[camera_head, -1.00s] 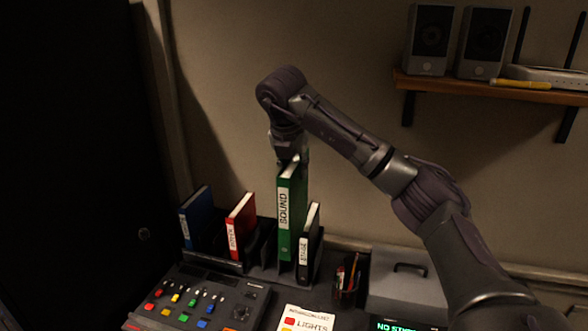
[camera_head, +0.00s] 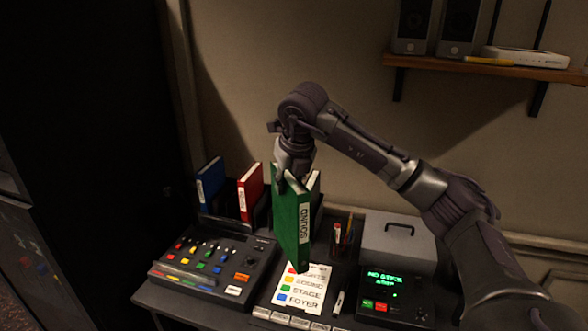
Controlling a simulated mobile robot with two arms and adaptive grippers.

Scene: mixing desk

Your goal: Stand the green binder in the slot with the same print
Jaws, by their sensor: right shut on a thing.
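The green binder (camera_head: 287,222) hangs upright from my right gripper (camera_head: 291,176), which is shut on its top. Its white spine label reads "SOUND" and faces front right. The binder is in front of the dark rack (camera_head: 222,221), over the back of the desk and the top of the printed sheet. A blue binder (camera_head: 208,184) and a red binder (camera_head: 250,191) stand in the rack to the left. The green binder hides the rack's right part and most of the black binder; any slot print there cannot be read. My left gripper is not in view.
The sheet (camera_head: 302,293) lists lights, sound, stage and foyer beside coloured squares. A mixing console (camera_head: 212,262) is at left. A pen cup (camera_head: 342,238), a grey box (camera_head: 398,243) and a panel with green text (camera_head: 392,295) are at right. A wall shelf (camera_head: 480,68) hangs above.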

